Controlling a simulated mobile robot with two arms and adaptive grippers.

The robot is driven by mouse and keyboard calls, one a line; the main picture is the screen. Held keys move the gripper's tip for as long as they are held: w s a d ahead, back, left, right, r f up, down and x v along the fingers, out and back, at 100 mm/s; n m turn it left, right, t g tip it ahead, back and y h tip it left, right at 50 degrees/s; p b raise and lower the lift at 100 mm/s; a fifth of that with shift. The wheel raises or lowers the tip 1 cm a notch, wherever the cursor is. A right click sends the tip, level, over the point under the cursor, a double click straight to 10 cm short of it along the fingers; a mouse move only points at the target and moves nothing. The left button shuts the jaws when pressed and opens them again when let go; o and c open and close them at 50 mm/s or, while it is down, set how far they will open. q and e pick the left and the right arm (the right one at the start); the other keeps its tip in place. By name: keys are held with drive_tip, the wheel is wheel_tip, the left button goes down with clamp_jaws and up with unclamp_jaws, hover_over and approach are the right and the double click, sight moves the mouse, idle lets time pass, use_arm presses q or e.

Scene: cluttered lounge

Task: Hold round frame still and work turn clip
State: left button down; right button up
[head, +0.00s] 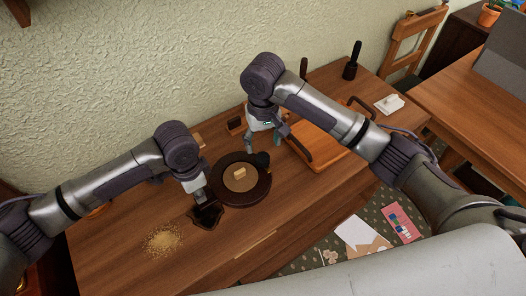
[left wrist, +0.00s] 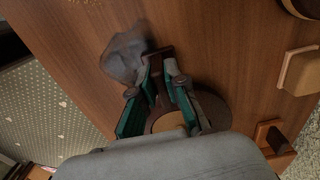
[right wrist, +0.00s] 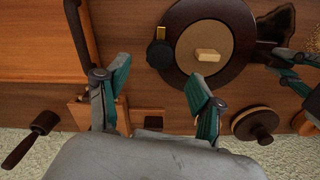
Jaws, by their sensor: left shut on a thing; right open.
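The round frame (head: 263,191) is a dark brown ring lying on the table, with a tan disc inside. A small pale block, seemingly the turn clip (head: 240,173), sits on the disc; it shows clearly in the right wrist view (right wrist: 208,55). A black knob (right wrist: 160,54) stands at the ring's edge. My left gripper (head: 204,197) is shut on a dark brown tab at the frame's edge (left wrist: 160,62). My right gripper (head: 263,146) is open and empty beyond the frame; its fingers (right wrist: 160,100) are apart from it.
A dark irregular patch (head: 204,217) lies under my left gripper, with a crumb pile (head: 163,240) nearby. An orange-brown tray (head: 320,150) with dark handles stands to the right. A round wooden piece (right wrist: 254,124) and a dark-headed tool (right wrist: 38,128) are near the wall side.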

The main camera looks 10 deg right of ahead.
sight(263, 157)
drive_tip(key=shift+r, duration=2.4)
use_arm(q)
drive_tip(key=c, duration=1.1)
unclamp_jaws()
drive_tip(key=shift+r, duration=0.1)
wheel_tip(263, 157, up, 12)
drive_tip(key=shift+f, duration=0.1)
use_arm(e)
drive_tip(key=shift+s+f, duration=0.1)
